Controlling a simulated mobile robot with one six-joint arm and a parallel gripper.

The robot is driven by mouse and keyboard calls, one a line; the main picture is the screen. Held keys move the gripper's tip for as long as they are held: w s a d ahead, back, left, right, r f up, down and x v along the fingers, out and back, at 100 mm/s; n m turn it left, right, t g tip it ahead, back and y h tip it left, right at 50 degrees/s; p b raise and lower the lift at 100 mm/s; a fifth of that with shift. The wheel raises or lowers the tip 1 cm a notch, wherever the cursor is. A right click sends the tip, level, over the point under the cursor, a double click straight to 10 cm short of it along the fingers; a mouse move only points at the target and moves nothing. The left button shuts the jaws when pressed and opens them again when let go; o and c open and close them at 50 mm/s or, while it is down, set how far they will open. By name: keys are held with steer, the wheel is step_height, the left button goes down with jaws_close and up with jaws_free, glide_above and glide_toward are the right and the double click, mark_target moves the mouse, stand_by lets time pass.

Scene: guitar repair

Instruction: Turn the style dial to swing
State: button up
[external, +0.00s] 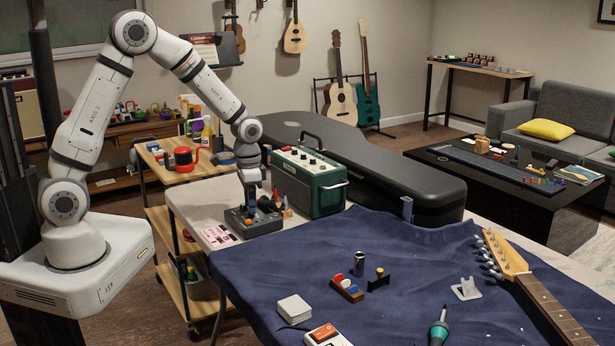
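My gripper (251,200) points straight down at a dark grey box (253,225) with small parts on its top, at the left of the workbench. The gripper's tip is at or just above the box's top. The picture is too small to show its fingers, so I cannot tell whether it is open, shut or touching a knob. A style dial and its markings cannot be made out; the gripper may hide part of the box's top. A green amplifier (325,200) with a row of knobs on its top stands just behind and right of the box.
A pink-and-white card (219,236) lies left of the box. A black guitar case (400,180) lies behind the amplifier. A blue cloth (400,260) covers the front, with a guitar neck (545,305), a screwdriver (438,332) and a red-and-white device (326,336) on it.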

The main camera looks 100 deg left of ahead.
step_height(320, 180, up, 6)
steer(key=shift+r, duration=0.1)
stand_by(0.4)
steer(key=shift+d+r, duration=0.1)
steer(key=shift+d, duration=0.1)
steer(key=s+d+r+m+t+p, duration=0.15)
steer(key=d+r, duration=0.45)
steer(key=d, duration=0.6)
steer(key=s+d+r+m, duration=0.3)
steer(key=d+r, duration=0.3)
steer(key=d, duration=0.7)
steer(key=s+d+m+t, duration=0.1)
steer(key=s+d, duration=0.5)
steer(key=shift+d+r+p, duration=0.2)
steer(key=shift+r+p, duration=0.1)
steer(key=shift+p, duration=0.05)
steer(key=shift+m, duration=0.25)
